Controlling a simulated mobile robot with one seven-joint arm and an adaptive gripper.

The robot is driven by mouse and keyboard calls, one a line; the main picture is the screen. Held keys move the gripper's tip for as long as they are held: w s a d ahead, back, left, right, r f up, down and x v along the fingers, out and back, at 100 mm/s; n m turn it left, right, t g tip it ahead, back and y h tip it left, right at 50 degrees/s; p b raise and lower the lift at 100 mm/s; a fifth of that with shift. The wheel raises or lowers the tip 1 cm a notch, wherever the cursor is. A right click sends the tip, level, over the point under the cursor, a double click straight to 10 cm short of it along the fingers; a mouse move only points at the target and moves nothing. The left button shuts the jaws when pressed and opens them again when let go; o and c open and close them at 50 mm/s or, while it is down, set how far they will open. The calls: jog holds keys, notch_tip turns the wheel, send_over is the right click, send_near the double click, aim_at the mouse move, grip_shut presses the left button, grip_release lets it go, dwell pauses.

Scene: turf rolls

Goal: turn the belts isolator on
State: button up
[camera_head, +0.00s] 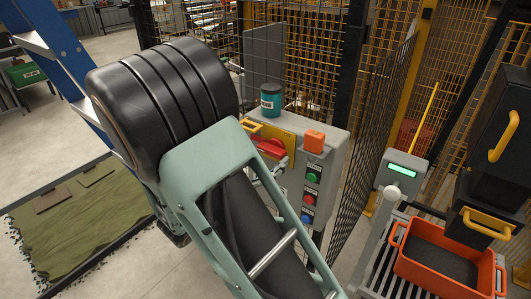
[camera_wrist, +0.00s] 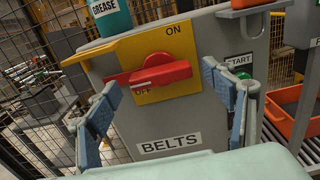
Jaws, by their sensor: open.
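The belts isolator is a red rotary handle (camera_wrist: 165,73) on a yellow plate (camera_wrist: 172,44) marked ON at the top and OFF at the lower left. The handle lies roughly sideways, its left end by the OFF mark. A BELTS label (camera_wrist: 168,142) is below it on the grey cabinet (camera_wrist: 205,122). In the head view the red handle (camera_head: 270,147) shows beside my arm. My gripper (camera_wrist: 160,84) is open, one finger low left and one to the right of the handle, with nothing held. Contact with the handle cannot be told. In the head view my arm hides most of the gripper.
Green (camera_head: 312,177), red (camera_head: 309,198) and blue (camera_head: 306,215) buttons are right of the handle. Mesh fencing (camera_head: 372,135) and an orange crate (camera_head: 445,262) are farther right.

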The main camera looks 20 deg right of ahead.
jog(key=shift+w+d, duration=0.2)
jog(key=shift+d, duration=0.15)
jog(key=shift+c, duration=0.5)
jog(key=c, duration=1.1)
jog(key=shift+o, duration=0.2)
